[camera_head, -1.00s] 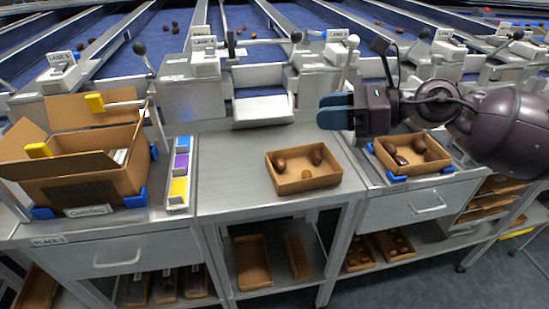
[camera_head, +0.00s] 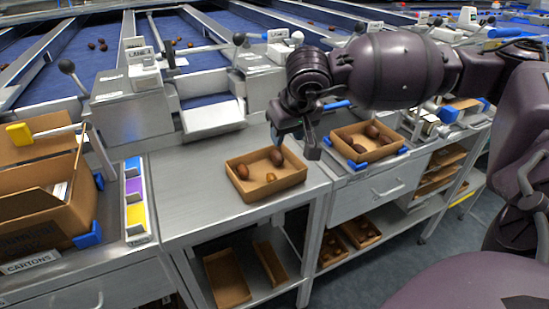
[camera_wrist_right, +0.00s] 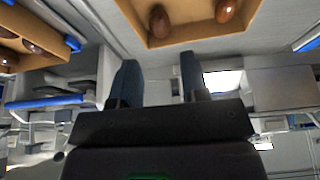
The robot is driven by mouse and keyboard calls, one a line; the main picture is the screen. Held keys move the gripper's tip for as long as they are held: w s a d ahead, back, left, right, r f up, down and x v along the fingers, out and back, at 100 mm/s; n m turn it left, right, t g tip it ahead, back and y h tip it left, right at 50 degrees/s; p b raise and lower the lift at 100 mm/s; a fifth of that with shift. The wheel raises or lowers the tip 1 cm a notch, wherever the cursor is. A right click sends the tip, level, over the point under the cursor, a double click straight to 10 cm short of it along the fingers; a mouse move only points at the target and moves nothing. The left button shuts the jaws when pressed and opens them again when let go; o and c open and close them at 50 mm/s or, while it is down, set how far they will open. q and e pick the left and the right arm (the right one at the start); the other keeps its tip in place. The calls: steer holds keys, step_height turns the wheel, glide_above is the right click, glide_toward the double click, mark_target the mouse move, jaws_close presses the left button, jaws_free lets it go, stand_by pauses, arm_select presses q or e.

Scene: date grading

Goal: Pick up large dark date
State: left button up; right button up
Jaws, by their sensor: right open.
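A shallow cardboard tray (camera_head: 283,187) stands on the metal bench and holds two larger dark brown dates and a small lighter one. One dark date (camera_head: 242,172) lies at the left, another dark date (camera_head: 276,157) at the back, and the small amber date (camera_head: 270,177) near the front. My right gripper (camera_head: 292,147) points down by the tray's back right side, its blue fingers apart and empty. My left gripper is not visible.
A second tray (camera_head: 375,157) with several dark dates sits between blue corner stops at the right. A carton box (camera_head: 35,215) and a colour-marked strip (camera_head: 136,200) stand at the left. Lane chutes (camera_head: 212,118) line the back. Bench left of the tray is clear.

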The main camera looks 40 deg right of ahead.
mark_target(279, 157)
steer(key=b+x, duration=0.1)
steer(key=x, duration=0.4)
steer(key=shift+w+f, duration=0.1)
steer(key=shift+f, duration=0.2)
steer(key=b+x, duration=0.1)
steer(key=x, duration=0.3)
steer(key=shift+f, duration=0.1)
steer(key=shift+w+d+f, duration=0.1)
steer(key=shift+w+f, duration=0.1)
steer(key=shift+f, duration=0.05)
steer(key=shift+c, duration=1.4)
